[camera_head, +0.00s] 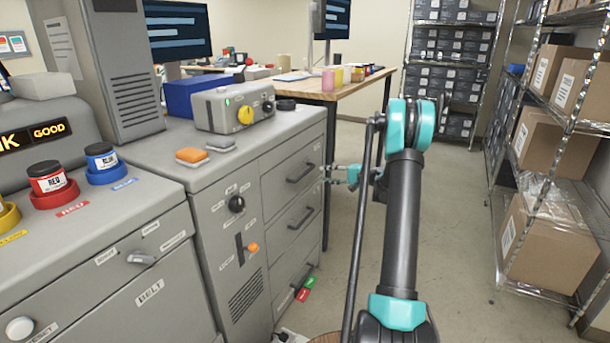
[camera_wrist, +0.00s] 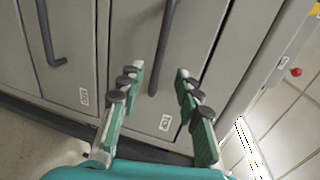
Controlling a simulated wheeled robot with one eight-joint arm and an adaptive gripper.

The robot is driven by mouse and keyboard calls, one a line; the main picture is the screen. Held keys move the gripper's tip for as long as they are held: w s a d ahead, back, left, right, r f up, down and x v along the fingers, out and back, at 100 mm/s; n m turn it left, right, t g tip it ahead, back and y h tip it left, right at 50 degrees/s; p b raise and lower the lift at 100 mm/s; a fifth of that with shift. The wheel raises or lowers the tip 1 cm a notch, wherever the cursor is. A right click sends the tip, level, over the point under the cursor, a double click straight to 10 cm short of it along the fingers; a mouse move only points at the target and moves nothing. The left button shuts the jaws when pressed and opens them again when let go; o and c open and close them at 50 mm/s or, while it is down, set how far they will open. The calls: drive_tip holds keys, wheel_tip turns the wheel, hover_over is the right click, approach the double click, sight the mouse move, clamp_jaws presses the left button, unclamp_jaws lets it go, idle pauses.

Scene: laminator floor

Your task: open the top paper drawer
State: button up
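The grey cabinet's top paper drawer (camera_head: 290,165) is shut, flush with the front. Its dark bar handle (camera_head: 300,174) faces my gripper (camera_head: 325,174). In the wrist view the top drawer (camera_wrist: 195,45) fills the middle, and its handle (camera_wrist: 164,45) runs up the picture. The fingers of my gripper (camera_wrist: 157,76) are open, one on each side of the handle's near end in that view. I cannot tell whether the fingertips reach past the bar. No finger visibly touches it.
Lower drawers with like handles (camera_head: 301,218) sit below; one handle (camera_wrist: 47,35) shows at left in the wrist view. A control box (camera_head: 232,108) stands on the cabinet. A wooden table (camera_head: 310,88) is behind. Shelves with cartons (camera_head: 548,240) stand right, with open floor between.

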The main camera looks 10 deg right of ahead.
sight(307, 173)
drive_tip(key=x, duration=1.1)
clamp_jaws()
